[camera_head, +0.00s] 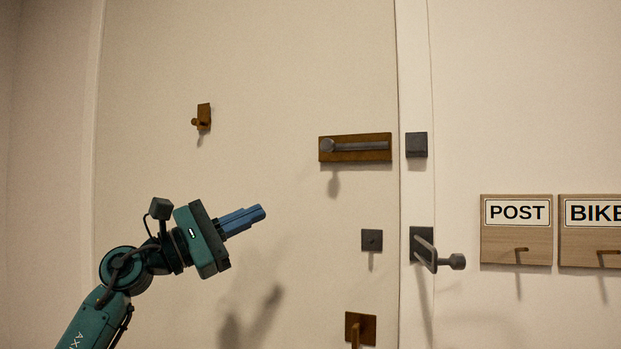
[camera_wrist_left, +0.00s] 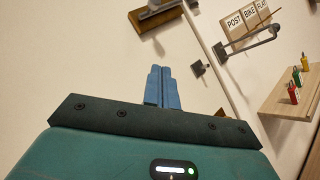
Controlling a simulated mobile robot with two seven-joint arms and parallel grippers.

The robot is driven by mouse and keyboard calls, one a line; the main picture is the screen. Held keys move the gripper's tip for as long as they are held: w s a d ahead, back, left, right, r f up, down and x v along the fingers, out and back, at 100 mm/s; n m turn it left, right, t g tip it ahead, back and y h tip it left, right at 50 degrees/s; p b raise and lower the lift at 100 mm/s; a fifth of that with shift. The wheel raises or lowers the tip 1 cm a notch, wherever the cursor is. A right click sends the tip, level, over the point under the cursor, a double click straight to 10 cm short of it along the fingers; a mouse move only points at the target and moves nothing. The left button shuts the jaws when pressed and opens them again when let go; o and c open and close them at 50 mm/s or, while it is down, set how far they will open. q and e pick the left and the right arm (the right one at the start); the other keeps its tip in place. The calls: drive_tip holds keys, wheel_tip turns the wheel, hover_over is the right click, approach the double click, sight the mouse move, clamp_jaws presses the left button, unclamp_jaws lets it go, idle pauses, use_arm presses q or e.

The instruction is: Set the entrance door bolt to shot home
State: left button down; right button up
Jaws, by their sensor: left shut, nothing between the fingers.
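The door bolt (camera_head: 357,148) is a grey rod with a round knob at its left end, on a brown plate on the cream door. The rod lies level and ends near the plate's right edge, apart from the dark square keeper (camera_head: 417,145) on the frame. In the left wrist view, part of the bolt's brown plate (camera_wrist_left: 158,17) shows at the top. My left gripper (camera_head: 262,212) is shut and empty, its blue fingers pointing up and right, below and left of the bolt. Its fingers also show in the left wrist view (camera_wrist_left: 161,75). My right gripper is out of view.
A grey swing arm (camera_head: 425,252) juts from the frame below the keeper. A small dark plate (camera_head: 372,240), a brown handle (camera_head: 361,322) and a brown hook (camera_head: 203,118) are on the door. Labelled hook boards (camera_head: 516,245) hang right; a wooden shelf (camera_wrist_left: 290,95) holds small coloured items.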

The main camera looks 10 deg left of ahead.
use_arm(q)
drive_tip(key=r+m, duration=0.1)
drive_tip(key=a+r+m, duration=0.1)
drive_tip(key=r, duration=0.1)
drive_tip(key=s+a+r+m+y, duration=0.1)
drive_tip(key=r+m, duration=0.1)
drive_tip(key=shift+s+a+r+b, duration=0.1)
drive_tip(key=shift+a+b, duration=0.05)
drive_tip(key=shift+b, duration=0.25)
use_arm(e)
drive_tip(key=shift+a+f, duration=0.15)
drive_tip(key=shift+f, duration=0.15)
use_arm(q)
drive_tip(key=shift+t, duration=0.3)
